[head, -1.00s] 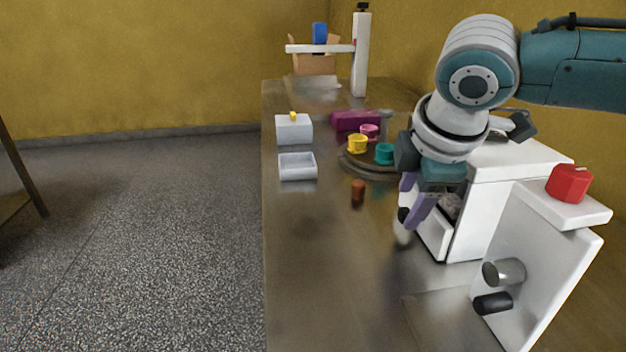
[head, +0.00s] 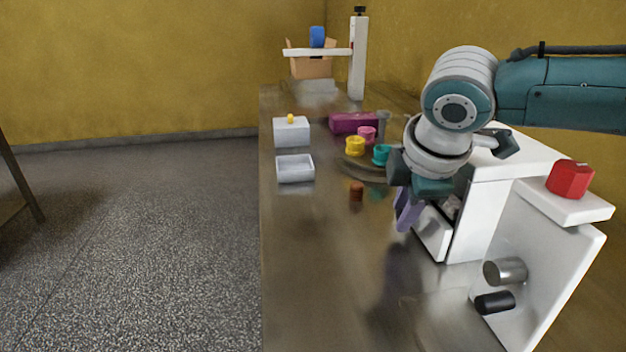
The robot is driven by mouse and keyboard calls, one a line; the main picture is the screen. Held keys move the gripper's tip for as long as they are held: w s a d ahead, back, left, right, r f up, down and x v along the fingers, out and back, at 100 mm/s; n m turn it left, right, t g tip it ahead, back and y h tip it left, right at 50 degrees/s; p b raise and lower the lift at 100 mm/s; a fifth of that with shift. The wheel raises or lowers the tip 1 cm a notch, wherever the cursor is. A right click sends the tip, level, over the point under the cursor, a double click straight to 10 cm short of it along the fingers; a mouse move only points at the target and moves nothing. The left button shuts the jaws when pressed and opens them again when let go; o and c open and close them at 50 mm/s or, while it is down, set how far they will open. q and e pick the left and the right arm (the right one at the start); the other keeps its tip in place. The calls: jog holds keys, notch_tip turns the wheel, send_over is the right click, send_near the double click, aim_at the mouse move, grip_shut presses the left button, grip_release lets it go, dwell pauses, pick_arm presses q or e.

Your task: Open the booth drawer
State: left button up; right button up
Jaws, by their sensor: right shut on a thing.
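The white booth (head: 487,205) stands on the right side of the steel table. Its drawer (head: 432,238) is low on the side facing left and stands out from the body, with something pale and greyish (head: 452,207) showing inside behind the front. My right gripper (head: 404,216) reaches down at the drawer front, its purple fingers shut on what seems to be the drawer's handle. The handle itself is hidden by the fingers. My left gripper is not in view.
A white panel with a red knob (head: 569,178) stands in front of the booth. A turntable (head: 352,171) with yellow, teal and pink cups, a grey tray (head: 295,174), a light box (head: 291,133) and a small brown cylinder (head: 356,192) lie behind.

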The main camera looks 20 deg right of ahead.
grip_shut()
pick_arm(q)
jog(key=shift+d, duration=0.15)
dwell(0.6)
pick_arm(e)
jog(key=shift+a, duration=0.1)
